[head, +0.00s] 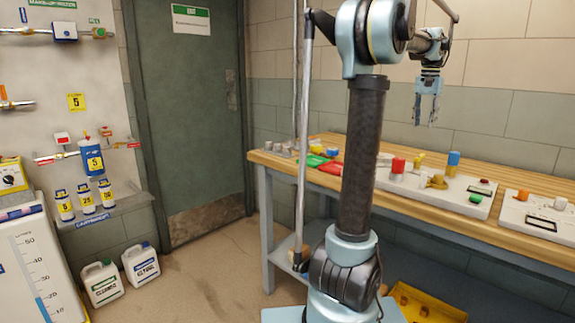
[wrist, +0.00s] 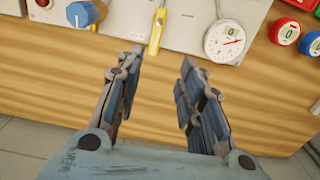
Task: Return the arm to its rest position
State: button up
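My gripper (head: 428,108) hangs fingers down in the upper right of the head view, above the wooden workbench (head: 262,158). My arm rises from its base and bends over toward the bench. In the wrist view the gripper (wrist: 160,62) has its two fingers well apart with nothing between them. The bench's wooden surface (wrist: 155,100) shows behind the gap.
The wrist view shows a blue knob (wrist: 82,14), a yellow-handled tool (wrist: 156,32) and a round gauge (wrist: 225,40). In the head view, white panels (head: 455,200) stand on the bench. A green door (head: 188,110) and white jugs (head: 102,284) are left.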

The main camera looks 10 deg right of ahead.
jog(key=s+a+f+n, duration=0.2)
jog(key=a+f, duration=0.2)
jog(key=a, duration=0.5)
jog(key=s+a+f+n+t, duration=0.1)
jog(key=s+a+f, duration=0.2)
jog(key=a, duration=0.5)
jog(key=s+a+f+n, duration=0.2)
jog(key=a+f, duration=0.2)
jog(key=a, duration=0.5)
jog(key=s+a+f+n, duration=0.2)
jog(key=s+a+f, duration=0.5)
jog(key=f, duration=0.3)
jog(key=s+a+f+n+t, duration=0.1)
jog(key=s+a+f+n, duration=0.2)
jog(key=s+a+f, duration=0.4)
notch_tip(320, 180, down, 5)
jog(key=s, duration=0.2)
jog(key=shift+s+r, duration=0.2)
jog(key=shift+s, duration=0.1)
jog(key=shift+a, duration=0.1)
